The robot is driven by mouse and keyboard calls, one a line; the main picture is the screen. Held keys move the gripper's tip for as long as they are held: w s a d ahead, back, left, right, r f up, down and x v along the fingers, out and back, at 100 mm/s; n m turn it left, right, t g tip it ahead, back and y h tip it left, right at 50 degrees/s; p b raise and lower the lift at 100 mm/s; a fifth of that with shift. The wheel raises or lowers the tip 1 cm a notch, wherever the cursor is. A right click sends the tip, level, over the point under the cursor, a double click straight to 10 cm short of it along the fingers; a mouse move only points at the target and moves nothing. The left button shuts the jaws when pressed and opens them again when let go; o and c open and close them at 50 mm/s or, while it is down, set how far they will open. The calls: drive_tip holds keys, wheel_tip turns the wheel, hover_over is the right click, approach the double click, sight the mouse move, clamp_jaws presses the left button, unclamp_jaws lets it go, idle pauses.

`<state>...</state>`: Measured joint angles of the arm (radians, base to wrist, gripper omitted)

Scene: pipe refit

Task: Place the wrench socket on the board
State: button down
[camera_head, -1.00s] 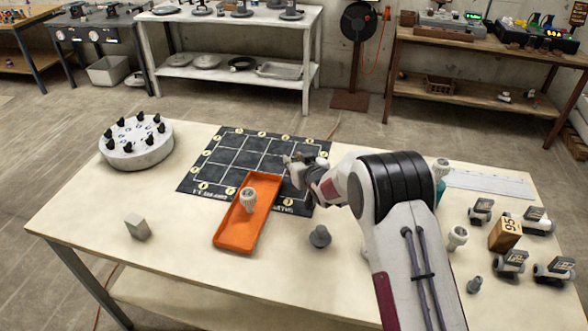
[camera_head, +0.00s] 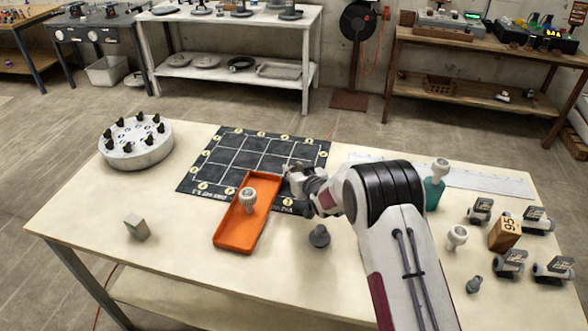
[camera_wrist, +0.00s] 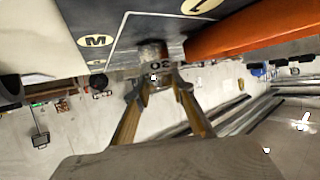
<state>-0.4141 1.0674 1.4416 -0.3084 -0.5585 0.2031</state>
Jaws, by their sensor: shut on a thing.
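My gripper (camera_head: 290,170) is shut on a small grey metal piece marked "30", which looks like the wrench socket (camera_wrist: 153,52). In the wrist view the gripper's fingertips (camera_wrist: 157,88) close around its near end. The board (camera_head: 262,152) is a black mat with a white grid and pale lettered circles along its border. My gripper is at the board's right side, beside the orange tray's far end. The wrist view shows the board (camera_wrist: 150,32) just beyond the held piece; I cannot tell whether they touch.
An orange tray (camera_head: 234,233) with a white ribbed fitting (camera_head: 247,198) overlaps the board's front edge. A dark grey part (camera_head: 319,237) stands right of it. A round grey holder (camera_head: 137,150) is at left, with a grey block (camera_head: 137,227) nearer. Several fittings and a wooden block (camera_head: 505,232) are at right.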

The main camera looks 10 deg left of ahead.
sight(294, 168)
drive_tip(key=c, duration=1.7)
unclamp_jaws()
drive_tip(key=shift+f, duration=0.1)
drive_tip(key=shift+s+d+r, duration=0.1)
drive_tip(key=shift+s+r, duration=0.05)
drive_tip(key=shift+r, duration=0.05)
drive_tip(key=shift+v, duration=1.85)
drive_tip(key=shift+s+d+r, duration=0.1)
drive_tip(key=shift+s+r, duration=0.05)
drive_tip(key=shift+r, duration=1.7)
drive_tip(key=shift+s+d+r, duration=0.1)
drive_tip(key=shift+s+r, duration=0.1)
drive_tip(key=shift+r, duration=1.65)
